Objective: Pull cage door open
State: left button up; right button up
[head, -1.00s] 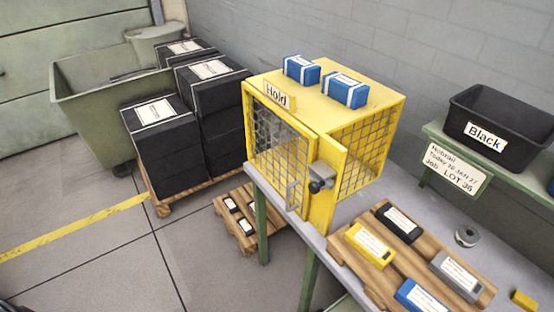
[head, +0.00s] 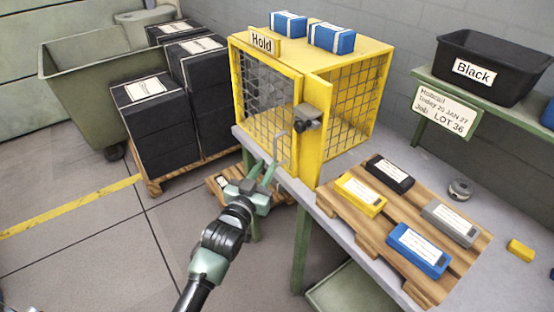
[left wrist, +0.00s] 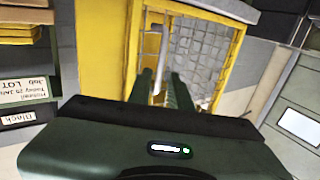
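The yellow cage (head: 345,62) stands on the grey bench and bears a "Hold" sign. Its mesh door (head: 268,100) faces front left and looks closed or nearly so; a grey latch (head: 308,120) sits on the post beside it. The door's metal handle (head: 280,148) is near its free edge. My left gripper (head: 262,165) is open and empty, just in front of and below the handle, apparently apart from it. In the left wrist view, the handle (left wrist: 163,45) shows beyond and between the two fingers (left wrist: 163,80). My right gripper is not in view.
Two blue packs (head: 312,33) lie on the cage. A wooden pallet (head: 335,205) with several coloured boxes is on the bench, right of the door. Black stacked boxes (head: 155,125) and a green bin (head: 85,95) stand left.

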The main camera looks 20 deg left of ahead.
aim_at(275, 153)
pick_arm(q)
jog(key=w, duration=0.7)
jog(key=shift+w+d, duration=0.2)
jog(key=shift+w, duration=0.1)
grip_shut()
jog(key=shift+f, duration=0.1)
dwell(1.0)
